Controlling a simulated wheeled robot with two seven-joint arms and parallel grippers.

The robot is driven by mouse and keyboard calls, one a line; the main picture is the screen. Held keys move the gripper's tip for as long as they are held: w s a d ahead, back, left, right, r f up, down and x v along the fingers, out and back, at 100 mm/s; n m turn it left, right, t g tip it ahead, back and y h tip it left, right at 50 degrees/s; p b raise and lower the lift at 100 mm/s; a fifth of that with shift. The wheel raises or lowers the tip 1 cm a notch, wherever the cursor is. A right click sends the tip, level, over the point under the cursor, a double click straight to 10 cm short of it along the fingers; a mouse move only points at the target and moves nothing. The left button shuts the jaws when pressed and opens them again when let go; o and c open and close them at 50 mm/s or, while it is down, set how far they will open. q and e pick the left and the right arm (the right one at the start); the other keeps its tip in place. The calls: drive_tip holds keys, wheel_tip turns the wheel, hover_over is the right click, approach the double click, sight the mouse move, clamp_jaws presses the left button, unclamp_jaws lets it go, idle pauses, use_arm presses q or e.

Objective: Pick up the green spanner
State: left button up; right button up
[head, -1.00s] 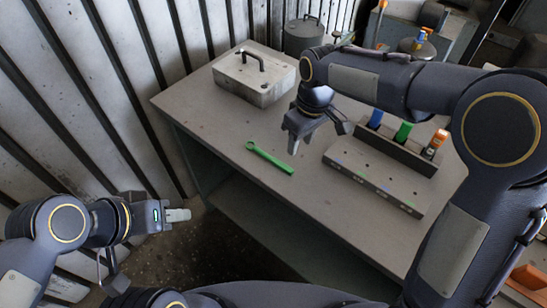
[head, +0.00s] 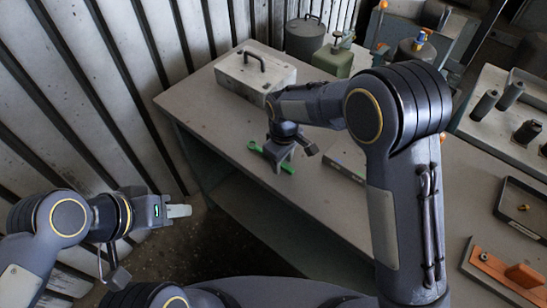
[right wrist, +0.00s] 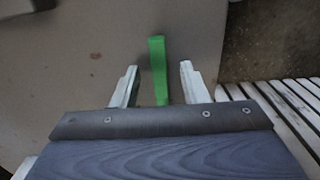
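The green spanner (head: 255,147) lies flat on the grey table (head: 212,112), near its front left edge. In the head view my right gripper (head: 278,160) is over the spanner and hides its middle. In the right wrist view the spanner (right wrist: 158,68) runs between the two separated fingers of my right gripper (right wrist: 158,82), with a gap on each side. The height of the fingers above the table is hard to tell. My left gripper (head: 180,211) is off the table at the lower left, seen from the side, and its finger gap does not show.
A light grey metal box (head: 254,77) with a handle stands behind the spanner. A green canister (head: 333,60) and a dark round can (head: 305,37) stand at the back. A grey block (head: 347,158) is partly hidden behind my right arm.

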drive_tip(key=shift+c, duration=0.3)
clamp_jaws()
drive_tip(key=shift+r, duration=0.15)
drive_tip(key=shift+r, duration=0.6)
drive_tip(key=s+d+r+b, duration=0.3)
drive_tip(key=s+d+r, duration=0.5)
drive_tip(key=s+r, duration=0.3)
drive_tip(key=shift+s+r, duration=0.3)
